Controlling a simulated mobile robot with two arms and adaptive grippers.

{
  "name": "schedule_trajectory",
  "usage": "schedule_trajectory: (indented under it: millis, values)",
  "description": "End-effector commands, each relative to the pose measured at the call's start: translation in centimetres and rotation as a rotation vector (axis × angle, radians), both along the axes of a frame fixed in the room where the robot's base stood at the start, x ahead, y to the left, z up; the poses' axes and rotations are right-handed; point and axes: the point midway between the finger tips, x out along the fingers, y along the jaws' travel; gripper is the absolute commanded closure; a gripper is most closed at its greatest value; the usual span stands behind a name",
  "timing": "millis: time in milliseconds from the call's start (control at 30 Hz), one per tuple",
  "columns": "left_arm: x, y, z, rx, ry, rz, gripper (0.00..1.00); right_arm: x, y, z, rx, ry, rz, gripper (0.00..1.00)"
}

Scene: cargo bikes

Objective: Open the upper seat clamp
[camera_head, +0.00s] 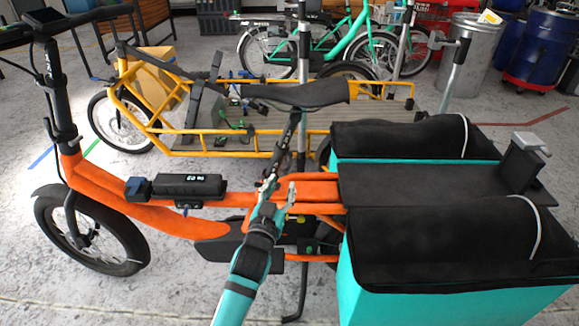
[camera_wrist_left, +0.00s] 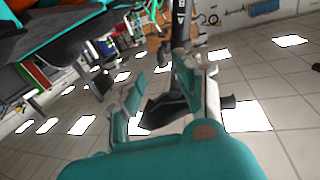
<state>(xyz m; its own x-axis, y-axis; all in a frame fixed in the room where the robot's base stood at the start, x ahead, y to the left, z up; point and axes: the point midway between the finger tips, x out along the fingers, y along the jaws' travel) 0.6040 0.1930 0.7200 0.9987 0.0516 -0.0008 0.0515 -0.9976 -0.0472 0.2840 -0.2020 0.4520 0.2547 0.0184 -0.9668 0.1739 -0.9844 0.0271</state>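An orange cargo bike (camera_head: 130,210) stands side-on in the head view. Its black seat (camera_head: 298,95) sits on a slanted dark seat post (camera_head: 284,150). My left gripper (camera_head: 278,190) is at the foot of this post, in front of the orange frame. In the left wrist view the two fingers of the left gripper (camera_wrist_left: 160,80) are spread apart with nothing seen held between them. I cannot make out the upper seat clamp; the gripper covers part of the area around the post's foot. I cannot tell whether the gripper touches the post. My right gripper is not in view.
Black-topped teal bags (camera_head: 400,305) and a dark rear deck (camera_head: 440,183) lie right of the gripper. A yellow cargo bike (camera_head: 225,150) stands behind. A black upright (camera_wrist_left: 180,30) rises beyond the fingers in the wrist view. Open floor (camera_head: 40,285) shows at front left.

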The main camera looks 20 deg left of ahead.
Motion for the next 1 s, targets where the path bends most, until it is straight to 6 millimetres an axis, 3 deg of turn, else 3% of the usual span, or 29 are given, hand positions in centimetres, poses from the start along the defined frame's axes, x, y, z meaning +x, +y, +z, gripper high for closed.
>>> schedule_trajectory:
  millis: [200,400,600,867,1000]
  values:
    - [4.9,0.3,-0.1,0.001,-0.002,0.001,0.66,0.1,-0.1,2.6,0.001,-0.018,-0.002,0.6]
    - [8.0,0.5,0.0,0.001,-0.002,0.001,0.66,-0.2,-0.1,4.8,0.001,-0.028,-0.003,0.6]
    - [9.3,0.5,0.0,0.0,0.0,0.0,0.66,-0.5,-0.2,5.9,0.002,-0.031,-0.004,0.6]
    - [9.5,0.5,0.0,0.0,-0.001,0.0,0.66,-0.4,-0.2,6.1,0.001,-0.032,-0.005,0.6]
    - [9.4,0.5,0.0,0.0,0.0,0.0,0.82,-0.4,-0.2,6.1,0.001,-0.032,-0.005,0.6]
